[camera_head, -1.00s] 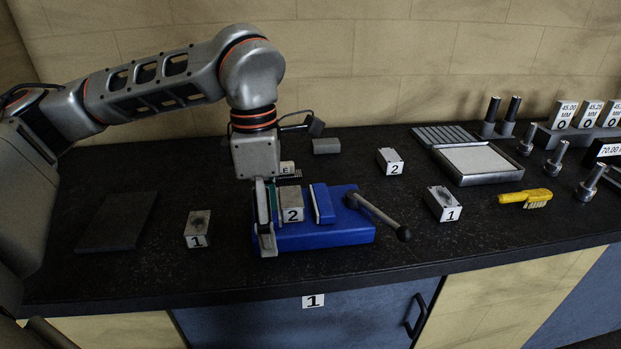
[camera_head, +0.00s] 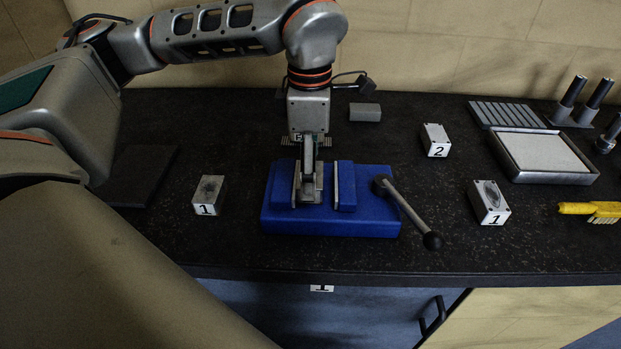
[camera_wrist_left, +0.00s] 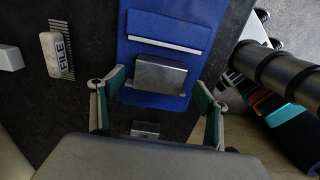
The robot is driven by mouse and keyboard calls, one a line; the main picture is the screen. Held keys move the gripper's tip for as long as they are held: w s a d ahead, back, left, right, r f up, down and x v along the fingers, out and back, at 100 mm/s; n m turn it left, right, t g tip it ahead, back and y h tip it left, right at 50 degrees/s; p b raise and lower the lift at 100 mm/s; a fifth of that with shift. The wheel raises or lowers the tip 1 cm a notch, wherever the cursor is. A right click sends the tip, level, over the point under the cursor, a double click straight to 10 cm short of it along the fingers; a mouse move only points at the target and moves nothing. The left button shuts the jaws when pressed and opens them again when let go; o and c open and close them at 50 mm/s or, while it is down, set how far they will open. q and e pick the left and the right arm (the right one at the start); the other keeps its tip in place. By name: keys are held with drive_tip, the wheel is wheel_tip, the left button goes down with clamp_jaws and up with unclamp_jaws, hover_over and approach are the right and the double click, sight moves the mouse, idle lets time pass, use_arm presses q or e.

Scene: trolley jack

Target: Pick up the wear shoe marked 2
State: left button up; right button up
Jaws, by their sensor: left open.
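A grey metal block (camera_wrist_left: 160,75) sits between the jaws of the blue vise (camera_head: 375,222); the vise also shows in the left wrist view (camera_wrist_left: 175,28). In the head view my left gripper (camera_head: 309,180) is over the vise and hides most of this block and its number. In the left wrist view my left gripper (camera_wrist_left: 158,85) is open, with one green-padded finger on each side of the block; I cannot tell if they touch it. Another block marked 2 (camera_head: 437,140) lies on the bench to the right. My right gripper is not in view.
Blocks marked 1 stand left (camera_head: 209,195) and right (camera_head: 489,203) of the vise. The vise handle (camera_head: 408,212) sticks out to the right front. A tray (camera_head: 545,157) and yellow brush (camera_head: 590,210) are farther right.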

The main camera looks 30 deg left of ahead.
use_arm(q)
drive_tip(key=shift+f, duration=1.3)
clamp_jaws()
drive_tip(key=shift+w+r, duration=0.1)
